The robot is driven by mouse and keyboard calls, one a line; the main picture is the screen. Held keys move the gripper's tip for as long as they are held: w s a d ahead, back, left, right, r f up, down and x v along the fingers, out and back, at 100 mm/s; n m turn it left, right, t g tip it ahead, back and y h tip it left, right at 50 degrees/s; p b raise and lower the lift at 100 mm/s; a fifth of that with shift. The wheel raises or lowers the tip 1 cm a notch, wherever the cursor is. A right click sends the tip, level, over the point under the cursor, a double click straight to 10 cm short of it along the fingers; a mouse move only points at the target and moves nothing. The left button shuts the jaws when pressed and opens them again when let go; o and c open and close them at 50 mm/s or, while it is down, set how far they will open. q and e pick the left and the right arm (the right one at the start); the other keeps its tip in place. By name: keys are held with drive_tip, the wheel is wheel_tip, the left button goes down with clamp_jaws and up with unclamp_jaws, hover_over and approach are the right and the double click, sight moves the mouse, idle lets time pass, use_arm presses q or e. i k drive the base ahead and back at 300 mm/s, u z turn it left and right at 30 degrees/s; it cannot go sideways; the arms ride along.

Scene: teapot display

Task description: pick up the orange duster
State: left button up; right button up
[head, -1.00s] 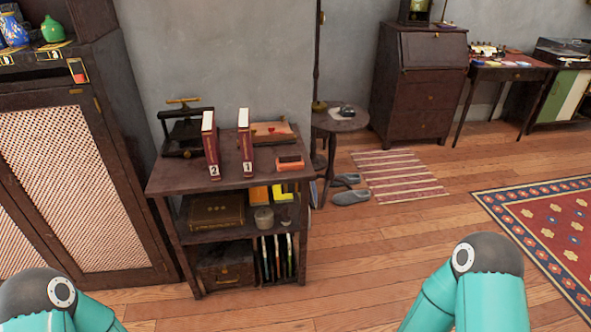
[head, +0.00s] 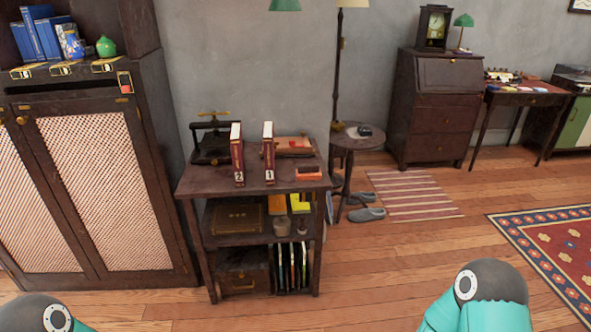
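A small orange block that looks like the duster (head: 309,173) lies on the top of a dark wooden shelf unit (head: 215,184), near its right front edge. Two upright red books, marked 2 (head: 237,155) and 1 (head: 268,153), stand to its left. A shallow wooden tray (head: 292,148) lies just behind it. Only the teal upper parts of my arms show at the bottom left and bottom right. Neither gripper is in view.
A black press (head: 211,143) stands at the back left of the shelf top. A tall lattice-door cabinet (head: 105,180) stands left of the shelf. A round side table (head: 357,142) and grey slippers (head: 366,214) are to the right. Wooden floor in front is clear.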

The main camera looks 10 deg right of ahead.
sight(309, 172)
drive_tip(key=u, duration=0.3)
drive_tip(key=i, duration=1.5)
drive_tip(key=z, duration=0.4)
